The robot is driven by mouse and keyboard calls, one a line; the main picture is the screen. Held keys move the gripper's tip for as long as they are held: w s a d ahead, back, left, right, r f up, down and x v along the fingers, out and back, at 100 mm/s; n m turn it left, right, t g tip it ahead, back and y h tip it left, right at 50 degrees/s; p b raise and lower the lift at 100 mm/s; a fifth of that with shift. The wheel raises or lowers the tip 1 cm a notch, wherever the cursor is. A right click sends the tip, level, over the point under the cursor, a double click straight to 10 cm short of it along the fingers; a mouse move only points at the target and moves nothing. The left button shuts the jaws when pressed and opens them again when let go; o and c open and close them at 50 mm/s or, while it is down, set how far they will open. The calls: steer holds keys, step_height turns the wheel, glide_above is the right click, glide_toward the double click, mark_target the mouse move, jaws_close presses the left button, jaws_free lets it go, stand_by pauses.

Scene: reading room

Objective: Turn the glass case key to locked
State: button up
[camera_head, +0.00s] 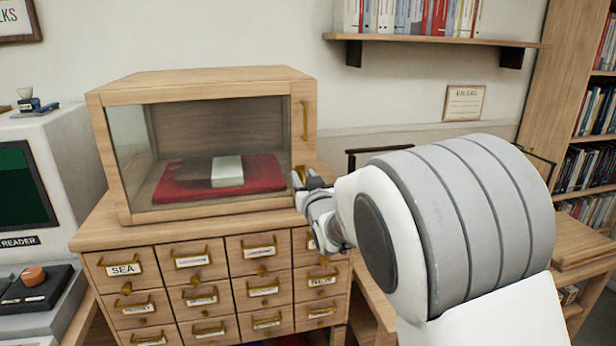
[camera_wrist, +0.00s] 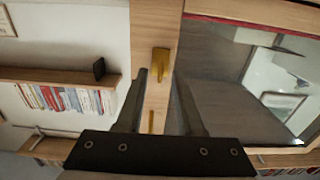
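The glass case (camera_head: 200,78) is a wooden box with a glass front, and its door looks closed. A brass key (camera_wrist: 160,62) sits on the wooden door frame, its long side roughly in line with the brass door handle (camera_wrist: 151,122). In the head view the key (camera_head: 299,173) is partly hidden by my gripper (camera_head: 312,181), which is at the frame's lower right. In the wrist view my gripper (camera_wrist: 159,76) has its two fingers apart, one on each side of the key near the tips. I cannot tell whether either finger touches it.
The case stands on a wooden card-drawer cabinet (camera_head: 152,237) with brass pulls. Inside the case a pale block (camera_head: 228,171) lies on a red mat (camera_head: 177,188). A grey reader machine (camera_head: 70,150) stands close on the left. A bookshelf (camera_head: 545,90) is at the right.

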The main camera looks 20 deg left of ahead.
steer(key=shift+w, duration=0.1)
jaws_close()
steer(key=shift+m+b, duration=0.3)
steer(key=shift+b, duration=0.2)
steer(key=m+b, duration=0.5)
steer(key=b, duration=0.1)
steer(key=m+b, duration=1.2)
steer(key=b, duration=0.1)
steer(key=shift+w+d+f, duration=0.15)
steer(key=shift+d, duration=0.15)
steer(key=shift+m, duration=0.4)
